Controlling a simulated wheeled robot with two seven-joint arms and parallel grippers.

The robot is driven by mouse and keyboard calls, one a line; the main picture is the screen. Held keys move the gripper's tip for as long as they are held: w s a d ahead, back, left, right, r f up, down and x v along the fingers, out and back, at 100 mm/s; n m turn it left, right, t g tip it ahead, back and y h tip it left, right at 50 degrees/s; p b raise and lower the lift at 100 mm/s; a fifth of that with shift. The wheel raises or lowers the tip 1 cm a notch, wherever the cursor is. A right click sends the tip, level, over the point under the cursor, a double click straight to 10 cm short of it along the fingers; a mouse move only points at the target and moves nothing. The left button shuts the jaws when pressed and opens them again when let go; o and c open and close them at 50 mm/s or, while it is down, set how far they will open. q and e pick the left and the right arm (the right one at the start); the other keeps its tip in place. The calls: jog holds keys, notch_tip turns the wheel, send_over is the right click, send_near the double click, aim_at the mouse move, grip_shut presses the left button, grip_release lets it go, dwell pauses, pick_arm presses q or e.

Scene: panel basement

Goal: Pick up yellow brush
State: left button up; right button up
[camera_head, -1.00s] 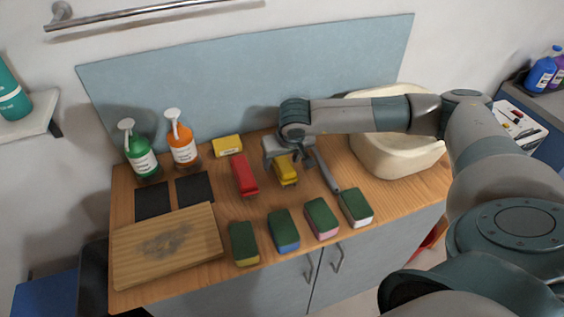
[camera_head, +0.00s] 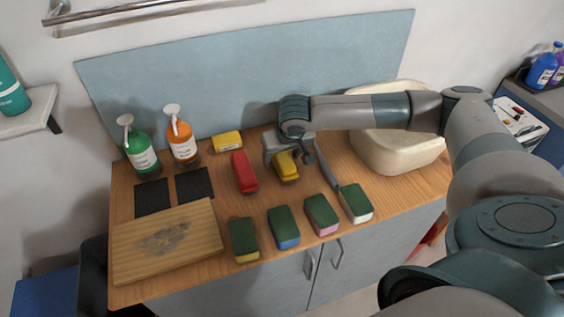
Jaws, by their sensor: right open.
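The yellow brush (camera_head: 286,167) lies on the wooden counter, right of the red brush (camera_head: 243,172). My right gripper (camera_head: 288,162) is over the yellow brush, its jaws open with a finger on either side. The gripper body and wrist hide the far end of the brush. I cannot tell whether the fingers touch it. My left gripper is not in the view.
Several green-topped sponges (camera_head: 283,227) stand along the front. A stained cutting board (camera_head: 166,241) lies front left, with dark pads (camera_head: 194,185) behind it. Green (camera_head: 139,150) and orange (camera_head: 182,140) bottles and a yellow box (camera_head: 228,141) stand behind. A cream basin (camera_head: 396,150) is right.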

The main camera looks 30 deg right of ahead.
jog(key=shift+f+b, duration=0.15)
jog(key=shift+b, duration=0.15)
dwell(0.4)
jog(key=shift+c, duration=0.2)
jog(key=c, duration=1.2)
jog(key=shift+o, duration=0.2)
